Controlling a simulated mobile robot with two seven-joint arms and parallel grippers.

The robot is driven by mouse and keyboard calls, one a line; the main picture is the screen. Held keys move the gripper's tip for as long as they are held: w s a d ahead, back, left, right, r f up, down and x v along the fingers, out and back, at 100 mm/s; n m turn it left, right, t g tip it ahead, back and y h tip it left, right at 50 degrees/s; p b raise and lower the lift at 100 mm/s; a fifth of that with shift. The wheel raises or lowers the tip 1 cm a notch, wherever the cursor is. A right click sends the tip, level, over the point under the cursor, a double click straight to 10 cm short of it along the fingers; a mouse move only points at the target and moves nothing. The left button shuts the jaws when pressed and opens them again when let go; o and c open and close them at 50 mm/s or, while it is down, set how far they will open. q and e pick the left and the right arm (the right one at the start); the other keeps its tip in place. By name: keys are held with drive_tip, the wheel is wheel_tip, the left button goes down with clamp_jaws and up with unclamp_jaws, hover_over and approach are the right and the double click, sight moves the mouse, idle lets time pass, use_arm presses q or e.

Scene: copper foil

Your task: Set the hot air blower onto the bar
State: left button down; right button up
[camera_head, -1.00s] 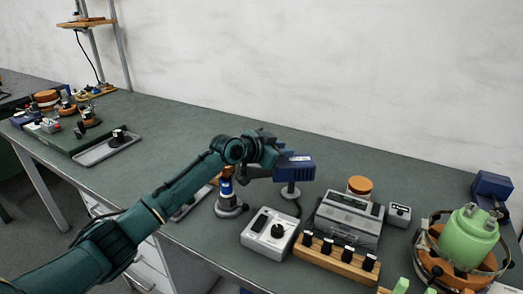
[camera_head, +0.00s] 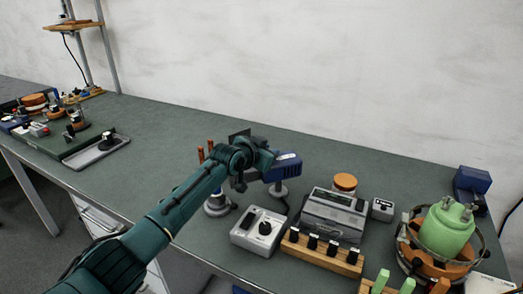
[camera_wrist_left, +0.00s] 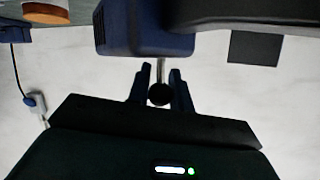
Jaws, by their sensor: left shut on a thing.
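The hot air blower (camera_head: 287,165), a dark blue boxy body with a light label, is at the end of my left arm, left of the grey instrument. It fills the top middle of the left wrist view (camera_wrist_left: 140,38). My left gripper (camera_wrist_left: 160,84) is shut on its thin rod, with a black round end between the fingers. A grey round foot (camera_head: 278,190) shows just under the blower; whether they touch is unclear. A wooden bar (camera_head: 338,262) with several black knobs lies at the front of the bench. My right gripper is out of view.
Around the arm are a grey-based stand (camera_head: 216,208), a white control box (camera_head: 258,231) and a grey instrument (camera_head: 333,214). A green vessel (camera_head: 446,228) stands at the right. The bench behind the arm is clear.

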use_arm(q)
drive_tip(key=c, duration=1.5)
unclamp_jaws()
drive_tip(key=shift+c, duration=0.2)
drive_tip(key=v, duration=1.3)
drive_tip(key=shift+s, duration=0.1)
